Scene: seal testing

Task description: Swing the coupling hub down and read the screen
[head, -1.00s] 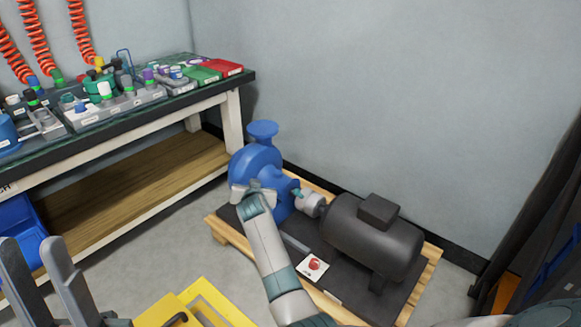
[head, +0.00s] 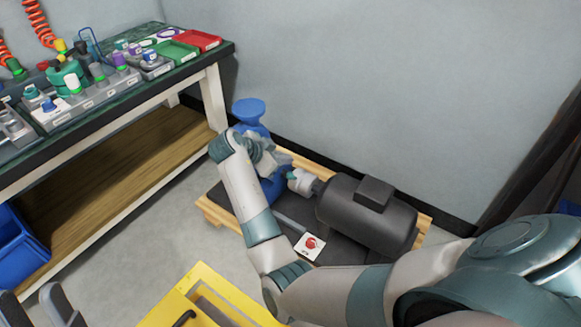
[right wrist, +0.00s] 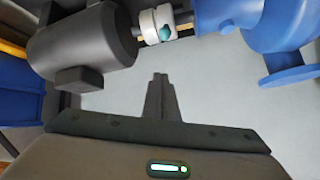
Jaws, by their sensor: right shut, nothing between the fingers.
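The coupling hub (head: 301,182) is a small white cylinder with a teal piece, on the shaft between the blue pump (head: 249,113) and the dark grey motor (head: 366,216). It also shows in the right wrist view (right wrist: 157,27), at the top. My right gripper (head: 281,161) is beside the pump and partly hides it in the head view. In the right wrist view its fingers (right wrist: 160,78) are shut and empty, apart from the hub. My left gripper (head: 38,308) is at the bottom left corner, fingers apart and empty, partly cut off. I cannot make out a screen with a reading.
A red button on a white plate (head: 310,246) sits on the pump's wooden-framed base. A yellow frame (head: 187,292) stands in front. A workbench (head: 213,98) with several small parts is at left, with a blue bin (head: 20,250) below. A grey wall is behind the pump.

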